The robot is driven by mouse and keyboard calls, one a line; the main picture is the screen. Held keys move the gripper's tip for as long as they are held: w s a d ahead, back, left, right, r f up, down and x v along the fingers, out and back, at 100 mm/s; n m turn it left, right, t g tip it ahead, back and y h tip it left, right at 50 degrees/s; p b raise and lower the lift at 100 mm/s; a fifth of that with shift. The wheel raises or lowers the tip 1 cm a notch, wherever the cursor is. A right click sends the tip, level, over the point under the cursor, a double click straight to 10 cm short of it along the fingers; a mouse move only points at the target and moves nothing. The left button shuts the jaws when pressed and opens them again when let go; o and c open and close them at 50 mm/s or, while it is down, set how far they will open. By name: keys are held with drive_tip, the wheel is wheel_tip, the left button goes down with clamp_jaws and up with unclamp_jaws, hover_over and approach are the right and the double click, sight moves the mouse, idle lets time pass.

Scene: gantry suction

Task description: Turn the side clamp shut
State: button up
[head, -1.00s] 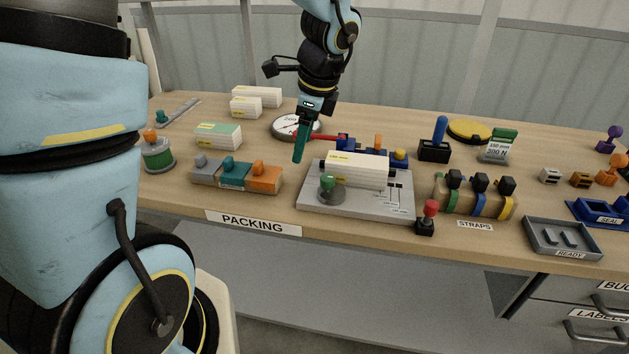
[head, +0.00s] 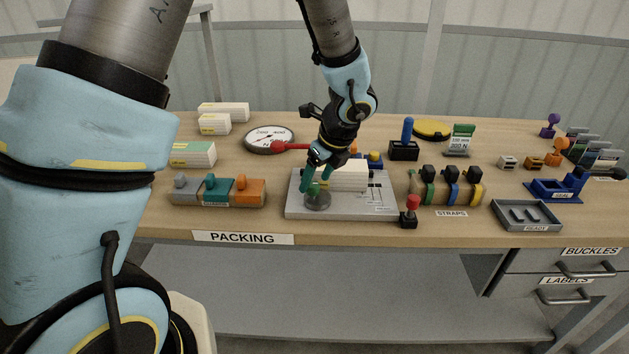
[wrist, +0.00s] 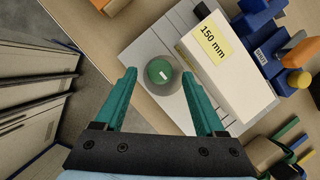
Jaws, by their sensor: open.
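The side clamp appears to be the green knob (head: 314,188) on a round grey base, at the near left of the grey fixture plate (head: 380,207). In the wrist view the green knob (wrist: 159,71) has a short white mark on top. My gripper (head: 314,185) is open, its teal fingers pointing down at the knob. In the wrist view my gripper (wrist: 158,74) has a fingertip on each side of the knob, with nothing held. I cannot tell whether the fingers touch it. A white box (wrist: 228,65) labelled 150 mm lies on the plate beside the clamp.
A red-knobbed lever (head: 411,208) stands at the plate's right front corner. Blue blocks (wrist: 258,32) sit behind the box. A gauge with a red handle (head: 270,138) is behind left. Grey, teal and orange blocks (head: 218,190) are left; strap spools (head: 450,190) are right.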

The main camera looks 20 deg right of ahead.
drive_tip(key=shift+x, duration=0.9)
clamp_jaws()
